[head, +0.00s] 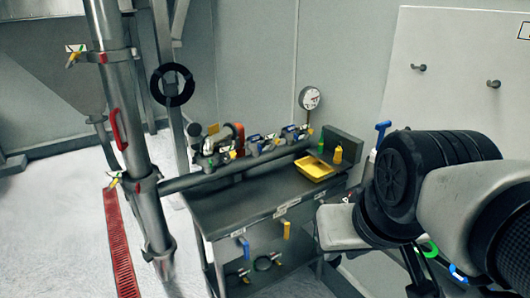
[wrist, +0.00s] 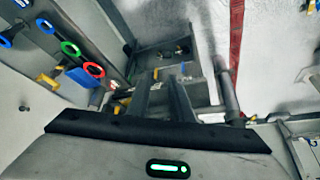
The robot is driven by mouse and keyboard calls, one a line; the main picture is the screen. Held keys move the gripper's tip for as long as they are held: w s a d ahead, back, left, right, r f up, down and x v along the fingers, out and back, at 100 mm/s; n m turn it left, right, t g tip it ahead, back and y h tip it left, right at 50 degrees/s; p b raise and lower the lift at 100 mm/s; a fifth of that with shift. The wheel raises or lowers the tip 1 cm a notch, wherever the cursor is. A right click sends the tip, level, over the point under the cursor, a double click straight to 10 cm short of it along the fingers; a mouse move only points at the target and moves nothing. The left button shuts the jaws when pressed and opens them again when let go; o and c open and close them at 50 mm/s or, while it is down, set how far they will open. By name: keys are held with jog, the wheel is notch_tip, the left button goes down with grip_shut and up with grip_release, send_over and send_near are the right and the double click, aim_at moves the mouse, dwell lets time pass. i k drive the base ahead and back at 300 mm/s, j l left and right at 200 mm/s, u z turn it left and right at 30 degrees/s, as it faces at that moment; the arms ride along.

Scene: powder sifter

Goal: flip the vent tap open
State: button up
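I cannot tell which fitting is the vent tap, as the labels are too small to read. A row of small valves with tags and coloured handles (head: 265,143) sits on the horizontal pipe above the bench. My gripper (head: 432,275) is at the lower right of the head view, apart from the bench and these taps. Its fingers are partly cut off there.
The grey bench (head: 245,205) carries a yellow tray (head: 314,167) and yellow and green bottles. A pressure gauge (head: 309,98) stands behind. A black ring (head: 173,85) hangs by the column. A red floor grate (head: 120,245) runs at left, with open floor around it.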

aim_at(287, 224)
jog(key=i+j+z, duration=0.45)
jog(key=z, duration=0.15)
jog(key=j+z, duration=0.1)
jog(key=i+j+z, duration=0.05)
